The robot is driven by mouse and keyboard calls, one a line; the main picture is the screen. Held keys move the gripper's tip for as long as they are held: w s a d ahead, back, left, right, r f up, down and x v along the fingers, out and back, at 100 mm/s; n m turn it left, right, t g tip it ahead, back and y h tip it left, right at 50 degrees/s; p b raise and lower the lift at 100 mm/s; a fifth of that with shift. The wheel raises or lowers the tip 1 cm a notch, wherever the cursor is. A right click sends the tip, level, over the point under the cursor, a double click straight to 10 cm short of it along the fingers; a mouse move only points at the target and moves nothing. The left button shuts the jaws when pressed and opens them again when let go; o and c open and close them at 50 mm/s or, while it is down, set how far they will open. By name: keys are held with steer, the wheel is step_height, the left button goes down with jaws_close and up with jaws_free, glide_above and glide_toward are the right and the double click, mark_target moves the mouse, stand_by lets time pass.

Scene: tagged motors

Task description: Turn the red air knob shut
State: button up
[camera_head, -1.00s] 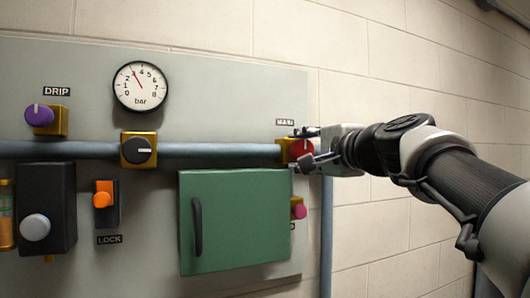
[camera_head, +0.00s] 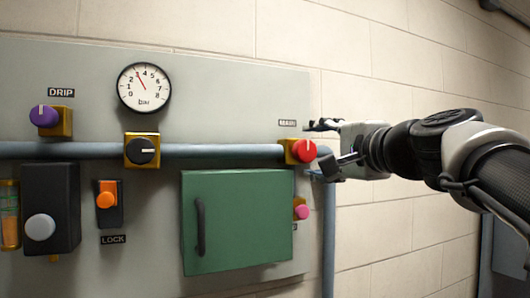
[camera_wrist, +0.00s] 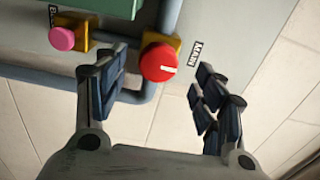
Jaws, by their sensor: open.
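The red knob (camera_head: 304,150) sits on a yellow block (camera_head: 288,150) at the right end of the horizontal pipe, under the MAIN label (camera_head: 287,123). Its white mark stands upright, across the pipe. In the wrist view the red knob (camera_wrist: 159,63) is beyond and between the fingers, its mark pointing toward the MAIN label (camera_wrist: 196,60). My gripper (camera_head: 322,147) is open and empty, just right of the knob, with one finger above and one below its level. The fingers look apart from it. The gauge (camera_head: 144,88) needle points near 3.
A green cabinet (camera_head: 238,222) with a dark handle is below the pipe (camera_head: 215,151), and a pink knob (camera_head: 301,212) is at its right.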

steer(key=shift+v, duration=1.45)
steer(key=s+a+f+n+g+b, duration=0.1)
steer(key=s+a+f+n+g, duration=0.15)
steer(key=f, duration=0.55)
steer(key=s+a+f+n+g, duration=0.2)
steer(key=s+f, duration=0.1)
steer(key=f, duration=0.5)
steer(key=s+f+n+g+h+b, duration=0.1)
steer(key=s+f+n+g+h, duration=0.1)
steer(key=s+f, duration=0.5)
steer(key=s+d+f+n+g+h+b, duration=0.1)
steer(key=s+f+n+g, duration=0.2)
steer(key=s+f, duration=0.4)
steer(key=s+d+f+n+g+h, duration=0.1)
steer(key=s+f, duration=0.7)
steer(key=f, duration=1.1)
steer(key=n+g+h, duration=0.1)
steer(key=n+g, duration=0.1)
steer(key=n, duration=0.1)
steer(key=shift+d+f+n+h+b, duration=0.2)
steer(key=shift+f+n+h+b, duration=0.1)
steer(key=shift+f+n+b, duration=0.1)
steer(key=shift+c, duration=0.2)
